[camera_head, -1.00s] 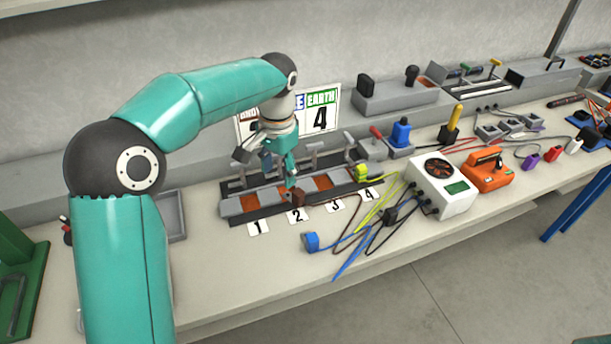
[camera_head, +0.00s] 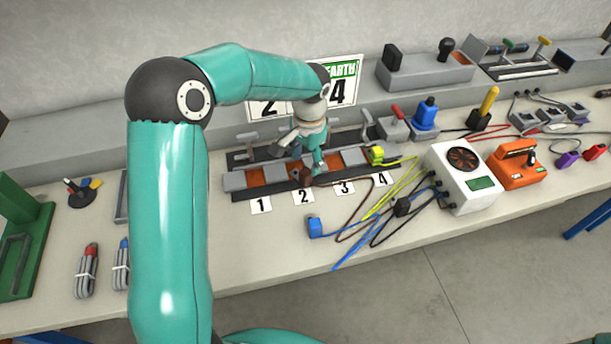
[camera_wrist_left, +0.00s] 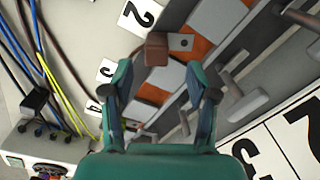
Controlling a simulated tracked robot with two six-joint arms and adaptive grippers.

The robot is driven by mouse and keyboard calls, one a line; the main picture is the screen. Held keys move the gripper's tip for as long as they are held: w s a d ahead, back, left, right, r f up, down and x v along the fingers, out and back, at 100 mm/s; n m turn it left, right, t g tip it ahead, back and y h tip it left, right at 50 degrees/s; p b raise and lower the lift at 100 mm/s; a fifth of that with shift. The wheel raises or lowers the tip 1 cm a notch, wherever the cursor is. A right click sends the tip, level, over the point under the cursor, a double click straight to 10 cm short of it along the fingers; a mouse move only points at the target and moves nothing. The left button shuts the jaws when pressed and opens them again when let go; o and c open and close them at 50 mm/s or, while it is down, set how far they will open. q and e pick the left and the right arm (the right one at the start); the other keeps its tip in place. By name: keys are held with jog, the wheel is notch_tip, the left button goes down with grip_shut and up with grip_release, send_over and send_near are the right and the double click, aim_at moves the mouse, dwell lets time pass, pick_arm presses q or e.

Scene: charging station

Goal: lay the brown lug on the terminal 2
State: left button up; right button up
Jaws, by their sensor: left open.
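The brown lug (camera_head: 306,180) is at the front edge of the terminal strip (camera_head: 237,182), by the number 2 card (camera_head: 303,197). My left gripper (camera_head: 312,166) is over the strip, partly hiding terminal 2. In the wrist view its fingers (camera_wrist_left: 159,72) are spread apart, with the lug just beyond and between the tips. My right gripper is out of view.
A yellow-green lug (camera_head: 376,155) is on the strip at terminal 4. A blue lug (camera_head: 315,227) and a black lug (camera_head: 402,206) lie in front with loose cables. A white charger box (camera_head: 463,180) stands to the right. Upright clamps line the strip's back.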

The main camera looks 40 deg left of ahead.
aim_at(306, 171)
pick_arm(q)
jog(key=shift+s+f+p, duration=0.1)
jog(key=shift+f+p, duration=0.4)
jog(key=shift+f, duration=2.55)
grip_shut()
